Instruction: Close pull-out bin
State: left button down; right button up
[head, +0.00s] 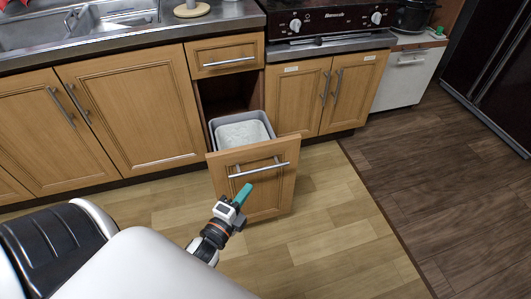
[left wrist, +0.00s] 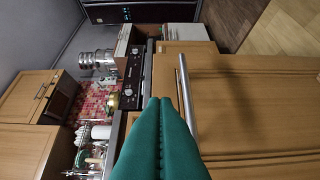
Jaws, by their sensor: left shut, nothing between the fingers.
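The pull-out bin is open, its wooden front panel (head: 250,190) standing out from the cabinet row in the head view. A grey bin with a pale liner (head: 240,129) sits behind the panel. A metal bar handle (head: 258,170) runs across the panel. My left gripper (head: 243,194) is shut and empty, its teal fingers just in front of the panel below the handle; I cannot tell if they touch it. In the left wrist view, the shut teal fingers (left wrist: 158,125) point toward a metal bar handle (left wrist: 186,95) beside wood. My right gripper is not in view.
A closed drawer (head: 225,56) is above the bin opening. Closed cabinet doors (head: 327,92) stand to its right under the stove (head: 325,20), and more doors (head: 130,108) to its left under the sink (head: 75,25). The wooden floor (head: 330,215) in front is clear.

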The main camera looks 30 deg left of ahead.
pick_arm(q)
send_near(263, 149)
jog(key=w+d+b, duration=0.1)
jog(key=w+d, duration=0.1)
jog(key=d, duration=0.1)
jog(key=shift+w+f, duration=0.1)
jog(key=shift+w, duration=0.3)
jog(key=w+a, duration=0.2)
jog(key=shift+w+a, duration=0.2)
jog(key=shift+w, duration=0.1)
jog(key=shift+w+a, duration=0.35)
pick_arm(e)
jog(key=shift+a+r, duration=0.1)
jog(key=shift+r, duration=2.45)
pick_arm(q)
jog(key=shift+a, duration=0.15)
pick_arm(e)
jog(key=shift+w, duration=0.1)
